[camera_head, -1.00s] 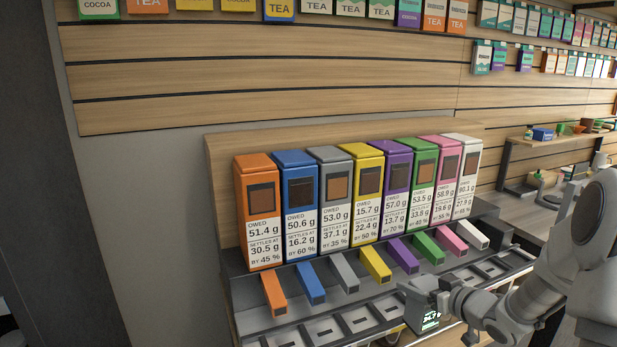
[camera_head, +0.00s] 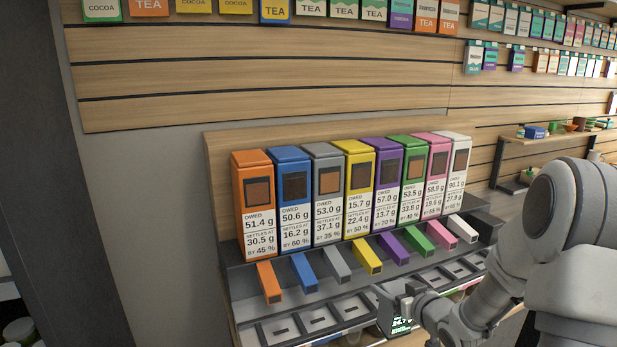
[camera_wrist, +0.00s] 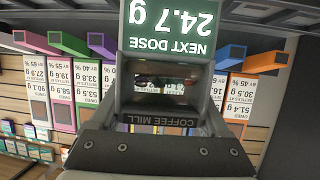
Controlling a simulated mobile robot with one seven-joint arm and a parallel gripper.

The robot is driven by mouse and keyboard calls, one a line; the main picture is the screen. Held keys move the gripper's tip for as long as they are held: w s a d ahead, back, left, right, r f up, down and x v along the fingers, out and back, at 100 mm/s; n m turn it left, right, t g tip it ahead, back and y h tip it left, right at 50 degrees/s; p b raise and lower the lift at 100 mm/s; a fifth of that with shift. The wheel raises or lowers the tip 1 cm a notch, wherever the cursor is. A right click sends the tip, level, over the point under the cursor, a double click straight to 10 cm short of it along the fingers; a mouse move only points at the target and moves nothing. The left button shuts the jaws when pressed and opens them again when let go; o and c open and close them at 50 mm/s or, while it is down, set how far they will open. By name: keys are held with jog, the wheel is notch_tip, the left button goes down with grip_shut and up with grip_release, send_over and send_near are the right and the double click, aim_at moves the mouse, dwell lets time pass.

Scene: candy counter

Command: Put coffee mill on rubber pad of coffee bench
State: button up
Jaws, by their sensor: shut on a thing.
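The coffee mill (camera_head: 393,308) is a grey box with a lit display, in front of the dispenser row, below the yellow and purple chutes. My gripper (camera_head: 412,297) is shut on it and comes from the right. In the wrist view the mill (camera_wrist: 160,118) fills the middle, with the label "COFFEE MILL" and a display reading "NEXT DOSE 24.7 g", upside down. My gripper (camera_wrist: 160,95) has a finger on either side of it there. I cannot make out the rubber pad or a bench that is surely the coffee bench in either view.
A row of coloured dispensers, such as the orange one (camera_head: 254,190), stands on a grey stand with chutes and a slotted tray (camera_head: 315,328) below. A bench with a wooden shelf (camera_head: 520,150) and small items is at the far right. Packets hang on the slatted wall (camera_head: 330,55).

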aim_at(393, 326)
jog(key=s+a+f+m+h, duration=0.3)
jog(key=s+a+f+h, duration=0.1)
jog(key=s+a+f, duration=0.1)
jog(key=shift+a+f+t, duration=0.25)
jog(key=shift+f+t, duration=0.05)
jog(key=shift+f, duration=0.45)
jog(key=shift+d, duration=0.1)
